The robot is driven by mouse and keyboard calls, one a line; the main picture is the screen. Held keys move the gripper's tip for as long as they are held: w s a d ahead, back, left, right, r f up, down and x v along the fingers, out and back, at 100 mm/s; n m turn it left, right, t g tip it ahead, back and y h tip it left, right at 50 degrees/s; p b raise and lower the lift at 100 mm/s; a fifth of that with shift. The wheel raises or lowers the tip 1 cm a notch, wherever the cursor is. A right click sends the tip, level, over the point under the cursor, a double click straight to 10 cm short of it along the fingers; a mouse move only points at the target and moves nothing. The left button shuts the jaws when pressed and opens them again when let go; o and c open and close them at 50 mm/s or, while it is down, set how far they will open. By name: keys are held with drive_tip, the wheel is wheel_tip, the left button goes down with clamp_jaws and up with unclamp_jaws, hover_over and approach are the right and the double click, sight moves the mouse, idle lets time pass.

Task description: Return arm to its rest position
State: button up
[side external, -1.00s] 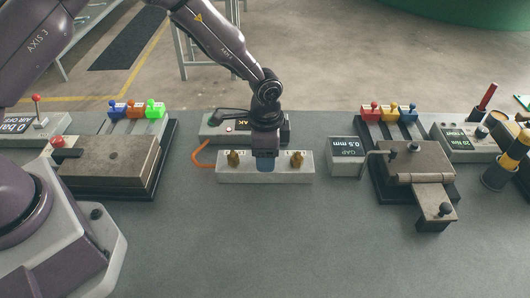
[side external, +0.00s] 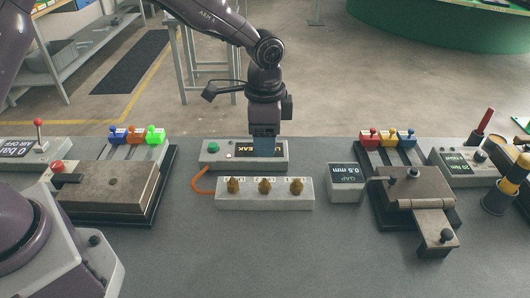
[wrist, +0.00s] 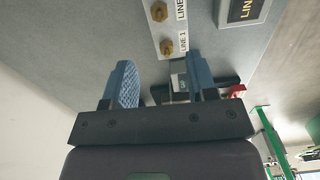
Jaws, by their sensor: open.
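My gripper (side external: 264,146) hangs above the back of the grey bench, in front of the leak tester box (side external: 217,150) in the side view. It is clear of the block with brass fittings (side external: 248,202). In the wrist view my gripper (wrist: 162,82) shows two blue fingers spread apart with nothing held between them. Brass fittings (wrist: 166,47) on the block labelled LINE show beyond the fingers there.
A metal fixture (side external: 112,187) with coloured levers behind it stands left, and a hinged fixture (side external: 407,185) stands right. A gap display box (side external: 345,183) sits between. An orange hose (side external: 196,183) joins the tester and block. The front bench is clear.

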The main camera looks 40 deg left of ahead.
drive_tip(key=shift+r, duration=0.4)
drive_tip(key=s+a+r+n+t, duration=0.2)
drive_tip(key=s+a+r+n, duration=0.2)
drive_tip(key=s+r, duration=0.4)
drive_tip(key=s+a+r+n+t, duration=0.3)
drive_tip(key=s+a+r+n, duration=0.2)
drive_tip(key=s, duration=1.1)
wheel_tip(320, 180, up, 4)
drive_tip(key=shift+a+r+t, duration=0.2)
drive_tip(key=shift+a+t, duration=0.1)
drive_tip(key=shift+a, duration=0.7)
